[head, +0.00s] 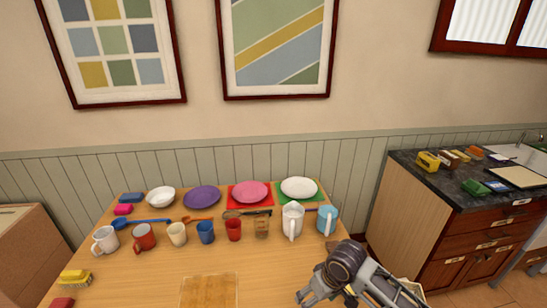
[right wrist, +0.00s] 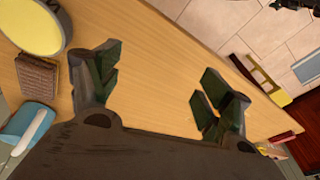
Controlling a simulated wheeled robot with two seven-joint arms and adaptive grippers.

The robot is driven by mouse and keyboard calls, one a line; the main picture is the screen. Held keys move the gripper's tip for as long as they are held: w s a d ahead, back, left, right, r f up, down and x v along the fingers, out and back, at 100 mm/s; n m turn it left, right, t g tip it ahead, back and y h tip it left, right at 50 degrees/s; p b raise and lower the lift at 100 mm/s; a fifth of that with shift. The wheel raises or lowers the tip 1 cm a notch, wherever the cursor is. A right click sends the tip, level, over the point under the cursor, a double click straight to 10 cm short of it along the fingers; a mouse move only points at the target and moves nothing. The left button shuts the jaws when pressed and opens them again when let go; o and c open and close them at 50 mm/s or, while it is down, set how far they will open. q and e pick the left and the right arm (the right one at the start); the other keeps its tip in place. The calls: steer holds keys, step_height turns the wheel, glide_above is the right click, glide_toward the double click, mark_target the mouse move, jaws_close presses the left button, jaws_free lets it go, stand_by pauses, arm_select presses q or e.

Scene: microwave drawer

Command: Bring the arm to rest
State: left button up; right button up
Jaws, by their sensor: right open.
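My right gripper (head: 325,298) comes in from the lower right in the head view and hangs over the table's front right part. In the right wrist view its two fingers (right wrist: 155,85) stand wide apart, with only bare wooden tabletop between them. It is open and holds nothing. The wooden table (head: 130,270) fills the lower middle of the head view. My left gripper does not show in either view.
Plates, including a purple one (head: 202,197), line the table's back. Several mugs and cups stand before them; a white pitcher (head: 292,222) and a light blue mug (head: 327,220) are nearest my right arm. A wooden board (head: 209,291) lies at front. A counter (head: 455,185) stands right.

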steer(key=shift+s+d+f+m+t+h, duration=0.95)
steer(key=shift+s+d+m, duration=0.55)
steer(key=shift+s+d, duration=4.2)
steer(key=s+a+f+g, duration=0.1)
steer(key=s+f, duration=0.1)
steer(key=f, duration=1.4)
steer(key=s+f, duration=0.2)
steer(key=f, duration=1.4)
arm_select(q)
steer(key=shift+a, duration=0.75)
arm_select(e)
steer(key=s+d+f, duration=0.2)
steer(key=s+f, duration=0.8)
steer(key=s, duration=0.1)
steer(key=s+d+f+g, duration=0.1)
steer(key=s+d+f, duration=0.1)
steer(key=s+f, duration=0.8)
steer(key=shift+s+d+f, duration=0.15)
steer(key=shift+s+d, duration=0.15)
steer(key=shift+s, duration=0.2)
